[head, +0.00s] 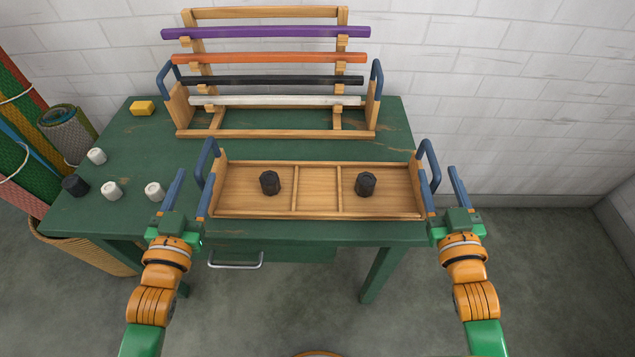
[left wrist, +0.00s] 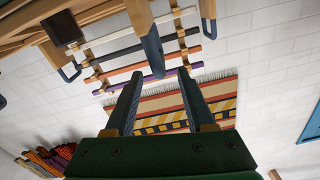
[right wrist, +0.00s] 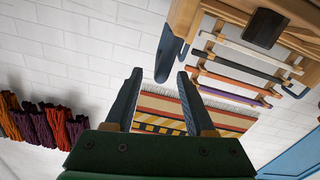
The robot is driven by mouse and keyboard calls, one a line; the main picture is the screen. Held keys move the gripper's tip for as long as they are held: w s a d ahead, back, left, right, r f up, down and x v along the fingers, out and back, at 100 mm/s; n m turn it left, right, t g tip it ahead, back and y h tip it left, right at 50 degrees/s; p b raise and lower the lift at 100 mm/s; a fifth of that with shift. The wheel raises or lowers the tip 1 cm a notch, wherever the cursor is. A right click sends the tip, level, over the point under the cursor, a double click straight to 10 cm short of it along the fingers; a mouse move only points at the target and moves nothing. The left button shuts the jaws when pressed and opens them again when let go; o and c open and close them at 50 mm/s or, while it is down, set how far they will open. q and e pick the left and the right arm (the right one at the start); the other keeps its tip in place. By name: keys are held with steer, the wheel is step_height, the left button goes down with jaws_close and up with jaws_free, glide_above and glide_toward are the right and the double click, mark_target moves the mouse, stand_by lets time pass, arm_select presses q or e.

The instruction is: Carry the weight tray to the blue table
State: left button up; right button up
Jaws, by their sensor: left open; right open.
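The weight tray (head: 318,180) is a shallow wooden tray with two dividers and a blue handle at each end. It sits level at the front edge of the green table (head: 135,190). One black weight (head: 270,183) stands in its left compartment and another (head: 365,184) in its right one. My left gripper (head: 188,192) is open beside the left handle (head: 207,152). My right gripper (head: 444,190) is open beside the right handle (head: 432,155). In the wrist views, each handle shows near the fingertips; contact cannot be told. No blue table is identifiable.
Behind the tray stands a wooden rack (head: 275,134) with purple, orange, black and white bars. White weights (head: 153,191), a dark one (head: 75,186) and a yellow block (head: 142,108) lie on the left. Rolled textiles (head: 68,135) stand beside the table. Floor at right is clear.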

mark_target(201, 155)
arm_select(q)
steer(key=w, duration=0.6)
steer(key=shift+w+d+f, duration=0.1)
steer(key=shift+w, duration=0.25)
arm_select(e)
steer(key=w, duration=0.6)
steer(key=shift+w+d, duration=0.1)
steer(key=shift+w, duration=0.25)
arm_select(q)
jaws_close()
arm_select(e)
jaws_close()
steer(key=shift+d, duration=0.15)
